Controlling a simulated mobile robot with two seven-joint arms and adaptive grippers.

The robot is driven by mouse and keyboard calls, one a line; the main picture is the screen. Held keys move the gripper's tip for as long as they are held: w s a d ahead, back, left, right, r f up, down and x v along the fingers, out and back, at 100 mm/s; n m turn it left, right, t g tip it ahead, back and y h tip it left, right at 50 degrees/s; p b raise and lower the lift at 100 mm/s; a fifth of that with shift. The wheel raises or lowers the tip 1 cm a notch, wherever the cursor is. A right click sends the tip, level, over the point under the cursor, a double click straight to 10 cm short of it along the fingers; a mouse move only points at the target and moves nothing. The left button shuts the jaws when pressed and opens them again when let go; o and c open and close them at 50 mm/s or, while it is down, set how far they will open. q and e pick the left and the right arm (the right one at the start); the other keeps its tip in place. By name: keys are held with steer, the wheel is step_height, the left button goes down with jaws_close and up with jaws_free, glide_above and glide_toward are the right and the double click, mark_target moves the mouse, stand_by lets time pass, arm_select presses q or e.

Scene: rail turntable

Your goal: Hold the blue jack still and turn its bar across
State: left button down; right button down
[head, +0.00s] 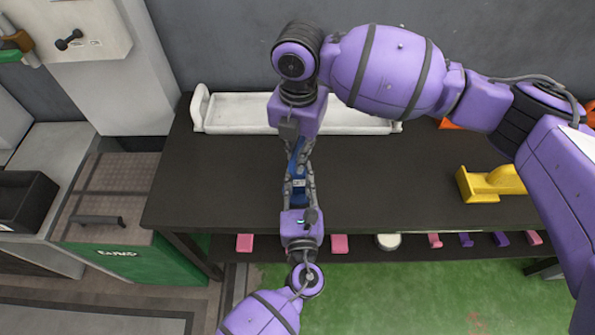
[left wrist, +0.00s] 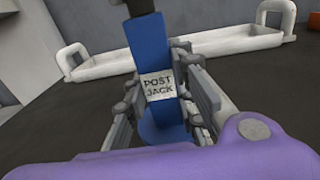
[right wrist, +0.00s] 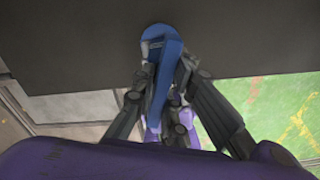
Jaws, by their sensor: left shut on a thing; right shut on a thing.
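The blue jack (head: 299,183) stands on the dark table near its front middle. Its face with the "POST JACK" label (left wrist: 158,87) shows in the left wrist view. My left gripper (head: 300,190) comes from the front and is shut on the jack's body, a finger on each side. The blue bar (head: 296,152) runs up and back from the body, roughly in line with the two grippers. My right gripper (head: 298,148) reaches from behind and is shut on the bar, which also shows in the right wrist view (right wrist: 166,72). The fingers hide part of the jack.
A long white tray (head: 240,112) lies behind my right gripper. A yellow block (head: 490,184) stands at the right of the table. Several small pieces, including a pink block (head: 245,243), lie on the lower shelf. The table left of the jack is clear.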

arm_select(q)
steer(key=shift+a+f, duration=0.1)
steer(key=shift+a, duration=0.15)
arm_select(e)
steer(key=shift+s+n, duration=0.1)
steer(key=shift+n, duration=1.2)
steer(key=shift+d, duration=0.1)
steer(key=shift+n, duration=0.3)
steer(key=c, duration=2.2)
jaws_free()
steer(key=shift+n, duration=0.4)
arm_select(q)
steer(key=shift+d, duration=0.2)
arm_select(e)
steer(key=o, duration=1.6)
steer(key=shift+o, duration=0.2)
steer(key=shift+r, duration=4)
